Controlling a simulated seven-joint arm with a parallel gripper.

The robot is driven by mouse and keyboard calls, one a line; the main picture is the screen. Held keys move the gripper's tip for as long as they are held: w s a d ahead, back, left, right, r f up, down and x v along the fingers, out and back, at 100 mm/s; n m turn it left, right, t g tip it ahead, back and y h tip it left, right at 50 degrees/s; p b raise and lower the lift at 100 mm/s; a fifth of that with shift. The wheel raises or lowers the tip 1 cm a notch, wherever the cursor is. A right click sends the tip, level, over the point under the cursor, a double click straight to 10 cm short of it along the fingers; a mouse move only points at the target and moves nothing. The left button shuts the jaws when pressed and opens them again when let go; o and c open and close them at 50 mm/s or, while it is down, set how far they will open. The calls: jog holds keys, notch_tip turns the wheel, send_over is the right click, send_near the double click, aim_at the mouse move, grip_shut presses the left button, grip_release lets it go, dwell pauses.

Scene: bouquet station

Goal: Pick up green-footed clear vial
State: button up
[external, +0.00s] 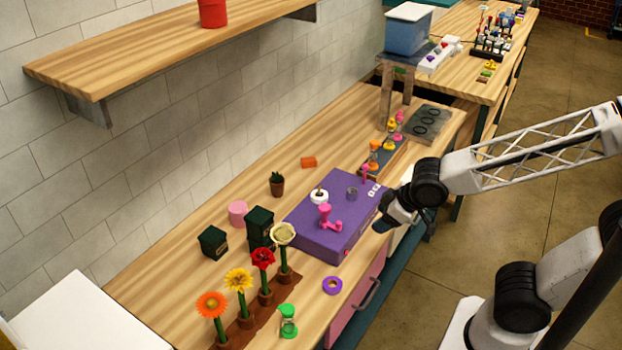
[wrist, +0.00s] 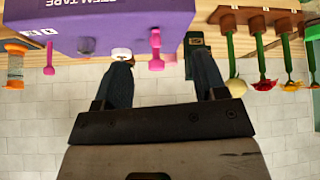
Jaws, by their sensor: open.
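The green-footed clear vial (external: 288,321) stands on the bench near its front edge, right of the flower row, with green ends and a clear middle. A green piece (wrist: 313,33) at the right edge of the wrist view may be part of it, but I cannot tell. My gripper (external: 385,212) is at the right side of the purple box, well away from the vial. In the wrist view my gripper (wrist: 161,67) shows two dark fingers spread apart with nothing held between them.
The purple box (external: 309,243) carries a pink dispenser-like piece (external: 328,219) and lies between my gripper and the vial. Flowers stand in a brown strip (external: 246,332) beside the vial. A purple ring (external: 332,285) lies nearby. Dark green boxes (external: 260,226) stand behind.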

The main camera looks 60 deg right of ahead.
jog(key=w+a+f+n+t+y, duration=0.1)
jog(key=w+a+f+n+y, duration=0.15)
jog(key=a, duration=0.35)
jog(key=w+a+f+n+t+y, duration=0.1)
jog(key=w+a+f, duration=0.15)
jog(key=a, duration=0.35)
jog(key=n+t+y, duration=0.1)
jog(key=n+y, duration=0.2)
jog(key=y, duration=0.2)
send_near(288, 315)
notch_tip(288, 315, down, 3)
jog(key=w, duration=0.3)
jog(key=shift+s+f, duration=0.2)
jog(key=shift+w+a, duration=0.15)
jog(key=shift+x, duration=1.15)
jog(key=shift+f, duration=0.1)
jog(key=shift+x, duration=2.5)
jog(key=shift+a, duration=0.1)
grip_shut()
